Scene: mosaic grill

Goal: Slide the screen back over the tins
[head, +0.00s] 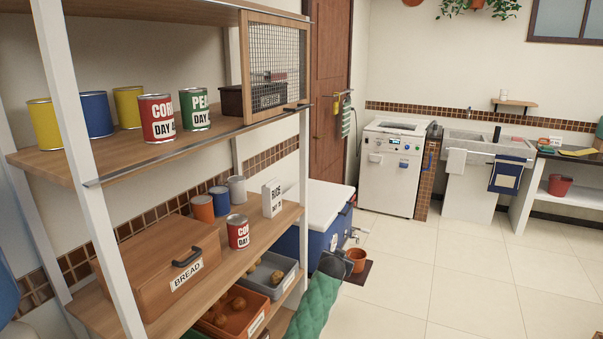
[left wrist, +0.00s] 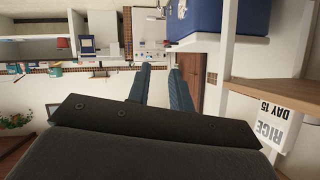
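On the upper shelf (head: 225,128) stand several tins in the head view: a yellow tin (head: 45,125), a blue tin (head: 97,115), another yellow tin (head: 128,106), a red corn tin (head: 157,117) and a green peas tin (head: 195,108). The mesh screen (head: 277,55), wood-framed with a dark handle (head: 297,107), stands at the shelf's right end. The tins are uncovered to its left. In the left wrist view my left gripper (left wrist: 160,72) has a gap between its blue fingers and nothing in it. It is apart from the screen, which that view does not show.
A rice box (head: 272,198) stands on the lower shelf beside smaller tins, with a bread box (head: 160,265) to the left. A blue cooler (head: 322,215) stands behind. A green quilted shape (head: 312,305) rises by the shelf's front corner. Open floor lies right.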

